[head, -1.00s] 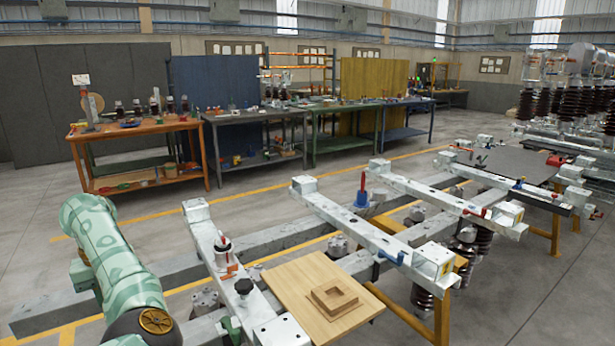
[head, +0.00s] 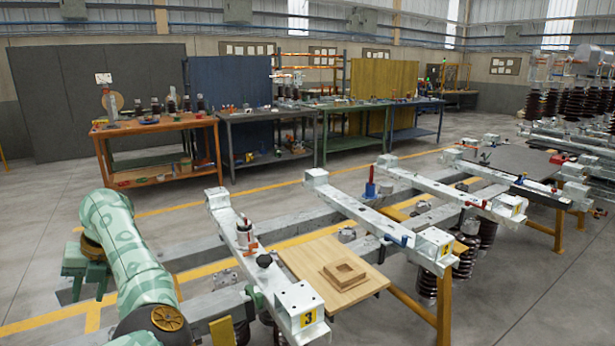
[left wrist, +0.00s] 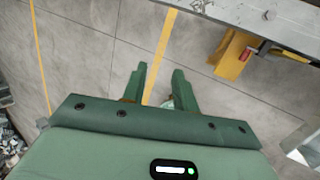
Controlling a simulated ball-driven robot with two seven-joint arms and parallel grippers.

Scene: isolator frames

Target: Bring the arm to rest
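My left arm (head: 135,255) comes in at the lower left of the head view. My left gripper (head: 86,278) hangs beyond its bend, low over the floor side of the steel frame and partly cut from sight by the arm. In the left wrist view its two green fingers (left wrist: 159,72) stand apart with bare floor and a yellow line showing between them, and they hold nothing that I can see. My right gripper is in neither view.
A steel frame with pale crossbeams (head: 370,215) fills the middle and right. Workbenches (head: 160,124) stand behind. Open floor (head: 40,215) lies left.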

